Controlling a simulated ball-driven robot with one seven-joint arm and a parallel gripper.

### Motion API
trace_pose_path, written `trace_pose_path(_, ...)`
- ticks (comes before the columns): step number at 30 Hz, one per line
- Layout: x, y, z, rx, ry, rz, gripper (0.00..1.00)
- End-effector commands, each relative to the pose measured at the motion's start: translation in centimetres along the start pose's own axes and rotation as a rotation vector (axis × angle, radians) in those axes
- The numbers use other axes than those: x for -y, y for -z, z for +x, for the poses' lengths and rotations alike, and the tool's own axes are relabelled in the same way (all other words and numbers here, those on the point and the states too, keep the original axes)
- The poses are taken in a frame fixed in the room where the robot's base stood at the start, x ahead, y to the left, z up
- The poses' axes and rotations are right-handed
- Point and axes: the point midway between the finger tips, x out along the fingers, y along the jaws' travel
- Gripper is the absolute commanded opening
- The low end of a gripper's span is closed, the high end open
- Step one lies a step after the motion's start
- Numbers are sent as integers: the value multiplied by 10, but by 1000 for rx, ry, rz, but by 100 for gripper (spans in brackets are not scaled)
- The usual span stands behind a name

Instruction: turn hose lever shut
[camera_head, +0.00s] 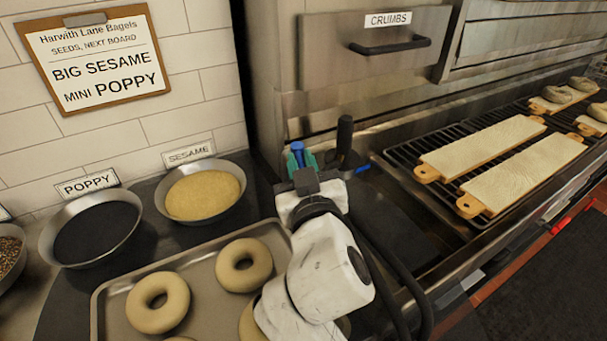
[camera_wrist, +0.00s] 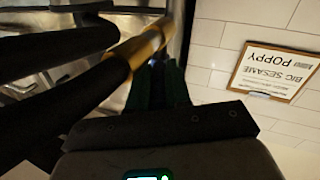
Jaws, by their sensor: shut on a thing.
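The hose lever shows as a blue piece (camera_head: 297,148) at the tips of my gripper (camera_head: 301,161), beside the oven's lower left front. The green fingers are closed on it and hide most of it. A black upright handle (camera_head: 344,135) stands just right of the fingers, and another bit of blue (camera_head: 362,169) shows right of its foot. In the wrist view the dark green fingers (camera_wrist: 160,85) reach toward a brass pipe (camera_wrist: 143,45) with thick black parts left of it. The lever's exact angle is hidden.
A tray (camera_head: 100,296) of bagels lies under my arm. Bowls of sesame (camera_head: 204,194) and poppy (camera_head: 95,232) stand left. Black hoses (camera_head: 395,265) run down right of my arm. Bagel boards (camera_head: 485,148) lie on a rack at right. The oven drawer (camera_head: 375,45) is above.

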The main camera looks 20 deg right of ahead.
Motion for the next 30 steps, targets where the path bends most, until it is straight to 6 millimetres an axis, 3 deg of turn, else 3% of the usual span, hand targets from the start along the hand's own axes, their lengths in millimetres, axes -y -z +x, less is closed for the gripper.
trace_pose_path(14, 1, 1, 0, 8, -57, 4, 0)
trace_pose_path(15, 1, 1, 0, 7, -57, 4, 21)
trace_pose_path(22, 0, 1, 0, 8, -58, 4, 43)
trace_pose_path(30, 0, 1, -2, 8, -59, 3, 43)
